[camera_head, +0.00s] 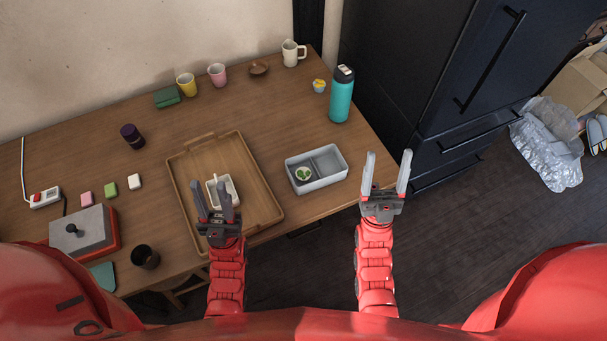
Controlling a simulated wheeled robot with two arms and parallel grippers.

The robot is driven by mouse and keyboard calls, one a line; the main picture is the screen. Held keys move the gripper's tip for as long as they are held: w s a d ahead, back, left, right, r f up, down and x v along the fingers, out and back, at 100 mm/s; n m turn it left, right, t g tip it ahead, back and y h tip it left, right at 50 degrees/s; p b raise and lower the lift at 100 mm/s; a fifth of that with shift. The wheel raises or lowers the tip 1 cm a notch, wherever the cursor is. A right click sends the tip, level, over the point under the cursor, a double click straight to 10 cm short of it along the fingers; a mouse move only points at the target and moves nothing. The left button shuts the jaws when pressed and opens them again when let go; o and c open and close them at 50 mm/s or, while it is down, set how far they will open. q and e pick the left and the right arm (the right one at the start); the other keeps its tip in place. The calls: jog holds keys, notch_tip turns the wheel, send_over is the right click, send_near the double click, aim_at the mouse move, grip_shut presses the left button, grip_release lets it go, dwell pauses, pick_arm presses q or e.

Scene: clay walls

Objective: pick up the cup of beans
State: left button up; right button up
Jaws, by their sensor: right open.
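A small round cup with green contents (303,174), which look like beans, sits in the left compartment of a light grey two-part box (330,181). The box is on the wooden table near its right front edge. My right gripper (386,168) is open and empty, to the right of the box and apart from it, past the table's edge. My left gripper (210,190) has its fingers apart above the wooden tray (265,208). A small white dish (229,183) on the tray is partly hidden behind its fingers.
A teal bottle (341,95) stands behind the box, with a small yellow-and-blue cup (319,86) nearby. A cream mug (292,53) and yellow and pink cups are at the back. A dark cabinet (400,80) stands right of the table.

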jog(key=w+a+f+m+g+h, duration=0.1)
jog(key=w+f+m+g, duration=0.15)
jog(key=w, duration=0.55)
jog(key=w+a+f+m+g+h+p, duration=0.1)
jog(key=w+f+m+g+h, duration=0.2)
jog(key=w, duration=0.5)
jog(key=w+a+f+m+g, duration=0.1)
jog(key=w+f+g, duration=0.25)
jog(key=w, duration=0.55)
jog(key=w+a+f+m+g+y+p, duration=0.1)
jog(key=w+a+f+m+g+y, duration=0.1)
jog(key=w+a+f+g, duration=0.45)
jog(key=m+g+p, duration=0.2)
jog(key=g, duration=1.4)
send_over(304, 174)
jog(key=shift+h, duration=0.4)
jog(key=f, duration=1)
jog(key=shift+s+a+f, duration=0.2)
jog(key=shift+a+f, duration=0.05)
jog(key=shift+f, duration=0.85)
jog(key=shift+w+d+f+p, duration=0.1)
jog(key=shift+f+p, duration=0.45)
jog(key=shift+f, duration=0.15)
jog(key=shift+w+f, duration=0.15)
jog(key=shift+f, duration=0.15)
jog(key=shift+d+f, duration=0.1)
jog(key=shift+f, duration=1.5)
